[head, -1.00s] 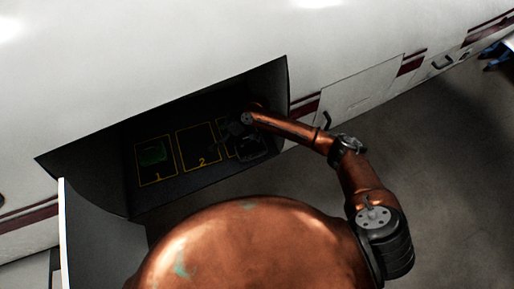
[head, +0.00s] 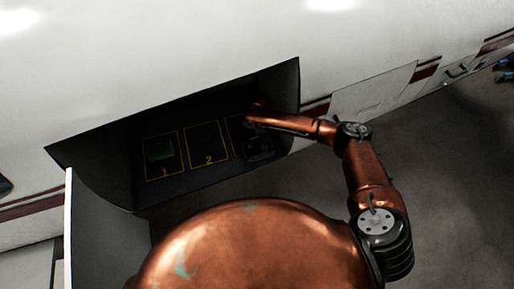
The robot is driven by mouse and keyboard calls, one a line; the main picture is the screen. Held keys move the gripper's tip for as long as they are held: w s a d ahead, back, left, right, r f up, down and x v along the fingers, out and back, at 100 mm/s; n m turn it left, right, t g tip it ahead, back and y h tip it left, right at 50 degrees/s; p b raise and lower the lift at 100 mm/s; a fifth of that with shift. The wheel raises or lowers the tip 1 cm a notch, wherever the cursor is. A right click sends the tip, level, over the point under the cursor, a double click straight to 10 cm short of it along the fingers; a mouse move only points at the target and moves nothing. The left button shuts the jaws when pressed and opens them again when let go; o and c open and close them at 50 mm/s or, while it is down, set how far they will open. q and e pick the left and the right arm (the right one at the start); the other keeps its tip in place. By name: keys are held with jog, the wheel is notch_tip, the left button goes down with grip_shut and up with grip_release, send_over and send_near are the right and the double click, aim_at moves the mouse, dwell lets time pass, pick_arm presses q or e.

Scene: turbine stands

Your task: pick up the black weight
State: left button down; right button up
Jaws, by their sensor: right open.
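My right arm reaches from the right into a dark open bay in the white wall. My right gripper (head: 254,133) is inside the bay, above its right end, dark and hard to make out; it is open. A dark blocky shape that looks like the black weight (head: 260,154) lies below it, over the rightmost yellow-outlined area. Whether the gripper touches it I cannot tell. My left gripper is out of view.
The outline marked 2 (head: 206,141) is empty. The bay's side wall (head: 284,105) is close to my right forearm. An open white panel edge (head: 68,230) stands at left.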

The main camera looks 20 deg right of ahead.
aim_at(258, 145)
jog(key=f, duration=0.1)
jog(key=f+p, duration=0.1)
jog(key=f, duration=0.2)
jog(key=shift+s+a+f+p, duration=0.2)
jog(key=shift+s+a+p, duration=0.1)
jog(key=shift+s+p, duration=0.1)
jog(key=shift+f, duration=0.45)
jog(key=c, duration=2)
jog(key=shift+w+r, duration=0.15)
jog(key=shift+w, duration=0.05)
jog(key=shift+c, duration=0.9)
